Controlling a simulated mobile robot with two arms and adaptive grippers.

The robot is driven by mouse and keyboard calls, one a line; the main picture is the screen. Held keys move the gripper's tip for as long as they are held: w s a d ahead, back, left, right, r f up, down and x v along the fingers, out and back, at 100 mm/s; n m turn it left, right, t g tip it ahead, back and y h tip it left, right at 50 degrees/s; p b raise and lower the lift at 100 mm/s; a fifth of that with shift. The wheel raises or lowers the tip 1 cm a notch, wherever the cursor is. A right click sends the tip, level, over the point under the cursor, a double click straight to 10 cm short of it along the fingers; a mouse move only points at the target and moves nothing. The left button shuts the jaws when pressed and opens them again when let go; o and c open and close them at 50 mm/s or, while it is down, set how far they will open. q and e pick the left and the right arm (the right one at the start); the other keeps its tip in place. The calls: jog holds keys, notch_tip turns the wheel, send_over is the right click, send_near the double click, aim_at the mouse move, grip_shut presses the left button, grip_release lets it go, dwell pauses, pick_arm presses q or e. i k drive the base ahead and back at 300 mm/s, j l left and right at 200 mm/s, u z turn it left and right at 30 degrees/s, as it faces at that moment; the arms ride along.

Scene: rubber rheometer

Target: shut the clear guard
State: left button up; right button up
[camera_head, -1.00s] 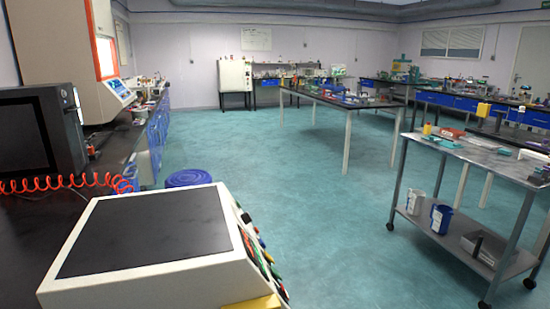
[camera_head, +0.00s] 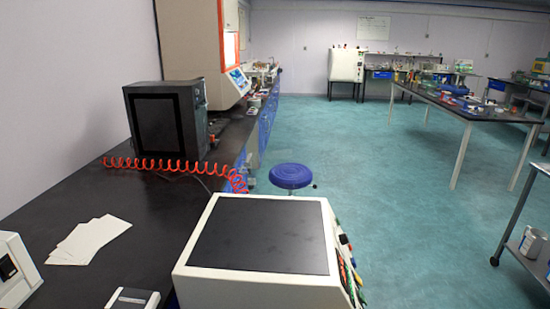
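No clear guard can be made out for certain in this view. A tall white machine (camera_head: 187,38) with an orange-edged, lit front opening (camera_head: 230,50) and a small blue screen (camera_head: 238,78) stands far back along the left bench. Its opening is seen at a steep angle, so I cannot tell whether a clear guard is on it, or open or shut. Neither of my grippers is in view.
A white box with a black top (camera_head: 262,236) fills the near middle. The black bench (camera_head: 150,200) holds a dark cabinet (camera_head: 165,120), a coiled orange hose (camera_head: 178,166) and papers (camera_head: 90,240). A blue stool (camera_head: 291,176) stands by it. The green floor (camera_head: 400,220) is open.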

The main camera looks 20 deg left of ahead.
aim_at(248, 160)
jog(key=i+l+z, duration=0.95)
jog(key=i, duration=0.85)
jog(key=i+u, duration=0.75)
jog(key=i+l+u, duration=0.25)
jog(key=i+u, duration=0.45)
jog(key=i, duration=0.25)
jog(key=i+u, duration=0.35)
jog(key=i, duration=0.15)
jog(key=i+l+u, duration=0.3)
jog(key=i, duration=0.25)
jog(key=j, duration=0.1)
